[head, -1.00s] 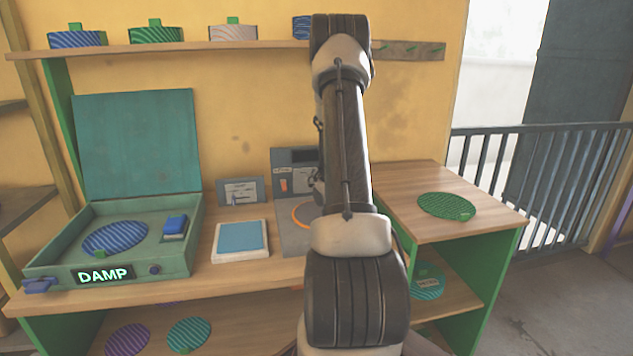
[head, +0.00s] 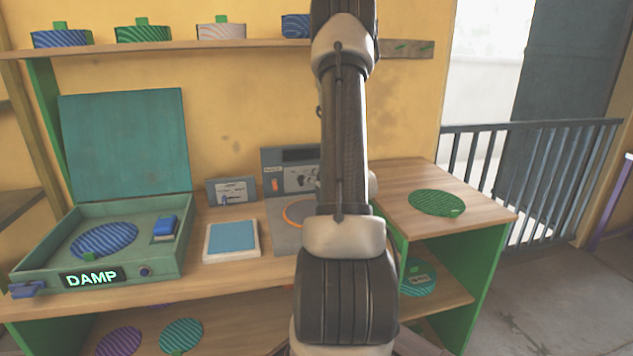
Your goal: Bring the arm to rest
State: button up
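My arm stands upright in the middle of the head view, in front of the bench, and its upper part runs out of the top of the picture. My gripper is not visible. The arm covers part of the grey press-like device (head: 283,232) with an orange ring at the back of the bench. No held thing can be seen.
An open green box (head: 168,258) marked DAMP holds a blue striped disc (head: 105,240) and a blue block (head: 165,227). A blue-topped pad (head: 231,240) lies beside it. A green disc (head: 437,203) lies on the right bench top. A shelf (head: 165,48) with several striped pieces crosses above.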

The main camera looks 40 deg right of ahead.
dwell(0.3)
jog(key=s+a+r+n+g, duration=0.2)
jog(key=a+r+n+g, duration=0.25)
jog(key=a+r, duration=0.95)
jog(key=s+a+r+n+g+y, duration=0.1)
jog(key=s+a+n+g+y, duration=0.1)
jog(key=s+a, duration=0.7)
jog(key=s+a+r+n+g+y, duration=0.1)
jog(key=s+a+n+g+y, duration=0.1)
jog(key=s+a, duration=0.6)
jog(key=s+n+g, duration=0.1)
jog(key=s+n, duration=0.1)
jog(key=s, duration=0.2)
jog(key=shift+a+r+n, duration=0.3)
jog(key=shift+a+n, duration=0.05)
jog(key=shift+a, duration=0.05)
jog(key=shift+w+d, duration=0.1)
